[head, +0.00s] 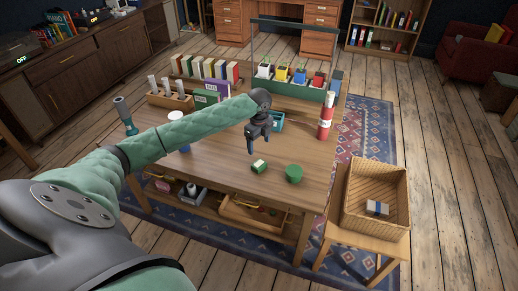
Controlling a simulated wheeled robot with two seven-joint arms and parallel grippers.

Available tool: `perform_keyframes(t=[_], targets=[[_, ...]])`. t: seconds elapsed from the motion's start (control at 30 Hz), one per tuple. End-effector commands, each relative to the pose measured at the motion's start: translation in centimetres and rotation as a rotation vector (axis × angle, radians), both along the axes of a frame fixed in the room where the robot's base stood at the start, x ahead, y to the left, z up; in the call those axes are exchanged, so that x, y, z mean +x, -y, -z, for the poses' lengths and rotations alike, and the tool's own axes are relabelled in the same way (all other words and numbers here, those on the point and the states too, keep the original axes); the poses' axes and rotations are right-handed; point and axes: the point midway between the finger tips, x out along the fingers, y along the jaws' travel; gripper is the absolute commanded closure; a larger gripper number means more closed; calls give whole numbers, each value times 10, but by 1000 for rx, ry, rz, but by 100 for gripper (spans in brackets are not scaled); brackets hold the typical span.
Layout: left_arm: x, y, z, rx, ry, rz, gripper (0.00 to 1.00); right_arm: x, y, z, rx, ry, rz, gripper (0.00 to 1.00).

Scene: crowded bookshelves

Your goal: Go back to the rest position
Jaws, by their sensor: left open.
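My left arm reaches in from the left over the wooden table (215,178). My left gripper (257,151) points down above the table with its fingers apart and nothing between them. A small green and white block (259,166) lies on the table just below it, apart from the fingers. A round green object (294,173) stands to the right of the block. My right gripper does not show.
A red cylinder (326,117) stands near the table's right edge. Rows of books (208,69), a planter box (300,88) and a wooden rack with tubes (170,98) fill the back. A wicker basket (358,221) sits on a stool at right.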

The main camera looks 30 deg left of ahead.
Motion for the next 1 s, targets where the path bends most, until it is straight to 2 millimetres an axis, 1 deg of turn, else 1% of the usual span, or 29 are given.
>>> perform_keyframes(t=[0.5,0.63,0.77,0.87,1.0], targets=[[0,0,-1,0,0,0,24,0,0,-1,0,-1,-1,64],[0,0,-1,0,0,-32,24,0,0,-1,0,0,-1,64],[2,1,-1,-4,9,-158,24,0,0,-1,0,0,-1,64],[9,-4,-2,14,48,-307,24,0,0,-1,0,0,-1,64],[21,-8,-11,50,151,-492,24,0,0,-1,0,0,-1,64]])
